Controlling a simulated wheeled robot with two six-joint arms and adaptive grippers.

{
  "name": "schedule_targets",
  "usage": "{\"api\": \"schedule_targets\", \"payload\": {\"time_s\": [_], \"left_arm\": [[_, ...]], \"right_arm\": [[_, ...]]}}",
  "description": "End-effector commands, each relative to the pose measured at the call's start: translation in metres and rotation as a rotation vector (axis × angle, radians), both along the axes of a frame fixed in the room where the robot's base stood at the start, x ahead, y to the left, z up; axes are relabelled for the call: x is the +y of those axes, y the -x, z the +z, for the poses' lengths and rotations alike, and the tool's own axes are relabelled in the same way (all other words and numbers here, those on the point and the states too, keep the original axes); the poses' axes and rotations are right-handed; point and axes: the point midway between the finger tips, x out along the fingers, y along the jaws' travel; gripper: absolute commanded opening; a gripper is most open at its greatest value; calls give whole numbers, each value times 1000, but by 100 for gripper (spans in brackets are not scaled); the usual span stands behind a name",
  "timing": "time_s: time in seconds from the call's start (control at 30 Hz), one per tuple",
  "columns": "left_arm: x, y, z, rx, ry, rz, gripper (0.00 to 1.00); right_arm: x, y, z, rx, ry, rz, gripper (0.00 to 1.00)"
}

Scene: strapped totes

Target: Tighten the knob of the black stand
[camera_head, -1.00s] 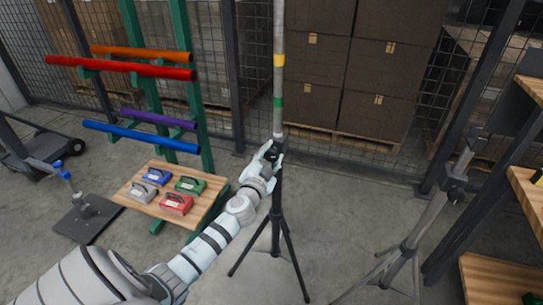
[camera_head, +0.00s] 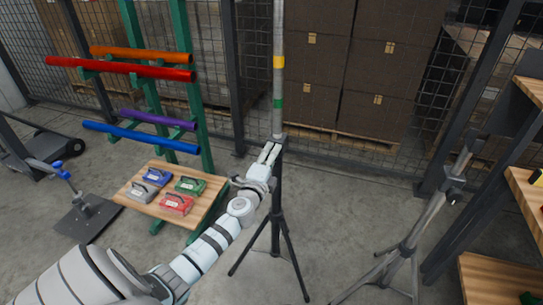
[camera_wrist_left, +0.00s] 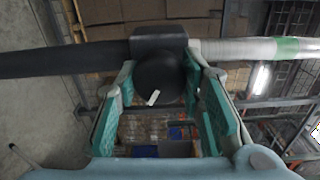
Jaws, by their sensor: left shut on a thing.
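The black stand (camera_head: 277,200) stands upright on its tripod legs in the middle of the head view. A grey pole with yellow and green bands (camera_head: 278,85) rises from its top. My left gripper (camera_head: 271,151) is at the collar at the top of the black tube. In the left wrist view the round black knob (camera_wrist_left: 158,76) with a white mark sits between the two teal-padded fingers, which are shut on it. The knob is joined to the black collar behind it. In the head view the knob is hidden by the gripper. My right gripper is not in view.
A grey tripod stand (camera_head: 410,240) is at the right, near wooden shelves (camera_head: 525,190). A green rack (camera_head: 190,60) holds coloured tubes at the left. A wooden board (camera_head: 150,208) carries several coloured blocks. A mesh fence and stacked boxes are behind.

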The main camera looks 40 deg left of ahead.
Motion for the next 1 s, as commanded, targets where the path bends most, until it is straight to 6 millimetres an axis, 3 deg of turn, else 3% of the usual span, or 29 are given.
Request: {"api": "schedule_targets", "payload": {"time_s": [0.7,1.0], "left_arm": [[1,1,-3,222,-629,-1,7],[1,1,-4,288,-818,-2,7]], "right_arm": [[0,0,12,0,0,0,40],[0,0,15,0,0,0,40]]}}
